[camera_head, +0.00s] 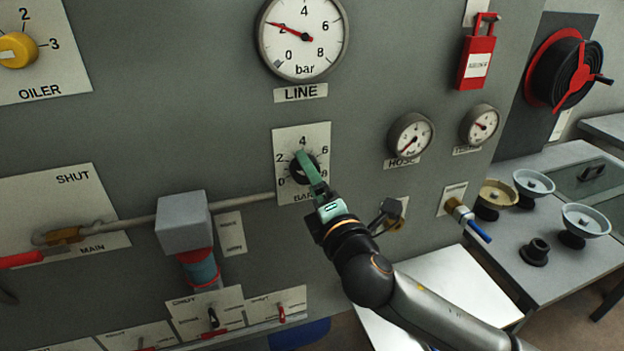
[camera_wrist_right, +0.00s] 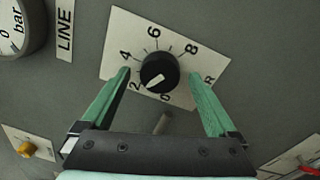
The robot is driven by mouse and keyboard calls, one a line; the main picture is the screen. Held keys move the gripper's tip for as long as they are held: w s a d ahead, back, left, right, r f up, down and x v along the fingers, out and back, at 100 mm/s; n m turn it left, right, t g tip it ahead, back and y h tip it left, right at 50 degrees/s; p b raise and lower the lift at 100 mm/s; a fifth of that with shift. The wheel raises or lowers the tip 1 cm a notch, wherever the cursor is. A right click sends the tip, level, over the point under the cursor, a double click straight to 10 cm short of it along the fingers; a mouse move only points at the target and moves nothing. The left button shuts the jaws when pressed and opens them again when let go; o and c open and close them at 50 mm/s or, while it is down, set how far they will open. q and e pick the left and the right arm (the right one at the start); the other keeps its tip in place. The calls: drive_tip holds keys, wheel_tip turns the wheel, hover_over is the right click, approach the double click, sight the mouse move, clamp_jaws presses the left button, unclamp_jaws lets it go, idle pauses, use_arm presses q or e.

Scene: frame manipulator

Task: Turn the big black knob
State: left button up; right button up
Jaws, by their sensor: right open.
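The big black knob (camera_head: 299,174) sits on a white dial plate (camera_head: 318,138) marked 0 to 8 on the grey panel, below the LINE gauge. In the right wrist view the knob (camera_wrist_right: 160,66) shows whole, its white mark pointing down-left between 0 and 2. My right gripper (camera_head: 304,163) is at the dial, its green fingers partly hiding the knob in the head view. In the wrist view the right gripper (camera_wrist_right: 159,75) is open, one finger on each side of the knob with a visible gap. My left gripper is not in view.
The LINE gauge (camera_head: 303,36) is above the dial, needle near 2. A pipe (camera_head: 135,224) and grey valve box (camera_head: 183,222) lie left and below. Small gauges (camera_head: 410,136) and a blue-handled tap (camera_head: 466,217) are to the right.

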drive_tip(key=b+v, duration=0.2)
drive_tip(key=v, duration=1)
drive_tip(key=shift+s, duration=0.25)
drive_tip(key=shift+d, duration=0.1)
